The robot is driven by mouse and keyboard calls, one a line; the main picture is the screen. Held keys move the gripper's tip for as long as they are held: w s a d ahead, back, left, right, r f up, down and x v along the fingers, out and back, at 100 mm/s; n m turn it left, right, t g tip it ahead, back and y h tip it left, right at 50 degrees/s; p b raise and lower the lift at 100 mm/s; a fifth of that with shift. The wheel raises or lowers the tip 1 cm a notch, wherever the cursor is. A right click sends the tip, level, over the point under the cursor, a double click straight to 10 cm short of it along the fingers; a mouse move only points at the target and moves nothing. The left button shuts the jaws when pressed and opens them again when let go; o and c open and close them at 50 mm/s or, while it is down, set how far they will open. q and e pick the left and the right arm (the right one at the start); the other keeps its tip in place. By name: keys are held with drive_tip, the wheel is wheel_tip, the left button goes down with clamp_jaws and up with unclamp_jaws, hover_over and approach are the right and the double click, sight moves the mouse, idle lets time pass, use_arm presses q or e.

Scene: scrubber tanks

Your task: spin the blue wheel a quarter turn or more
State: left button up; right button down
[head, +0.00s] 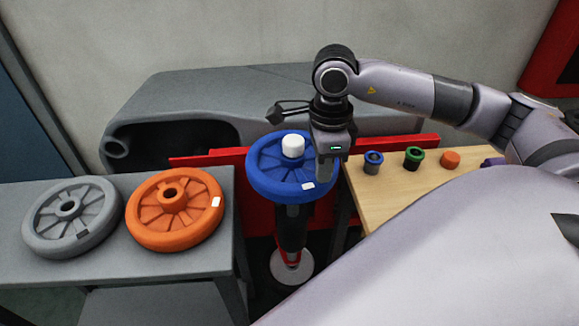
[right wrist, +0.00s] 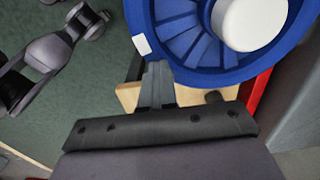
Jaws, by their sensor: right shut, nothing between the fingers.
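The blue wheel (head: 262,177) is mounted flat on an upright post in the middle of the head view, with a white cap (head: 293,146) at its hub and a white patch (head: 308,186) on its near rim. My right gripper (head: 322,178) points down at the wheel's right edge, its fingers shut and empty. In the right wrist view, the closed fingertips (right wrist: 157,68) are close to the blue rim (right wrist: 205,75), near the white patch; I cannot tell whether they touch it.
A grey wheel (head: 40,232) and an orange wheel (head: 150,232) lie on the grey table (head: 150,268) at left. Small blue, green and orange parts stand on the wooden table (head: 385,200) at right. A red beam (head: 205,159) and a grey tank (head: 200,95) are behind.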

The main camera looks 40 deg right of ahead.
drive_tip(key=shift+w+d, duration=0.1)
drive_tip(key=shift+d, duration=0.85)
wheel_tip(320, 180, up, 7)
drive_tip(key=p, duration=0.4)
drive_tip(key=shift+a+p, duration=0.1)
drive_tip(key=shift+p, duration=0.25)
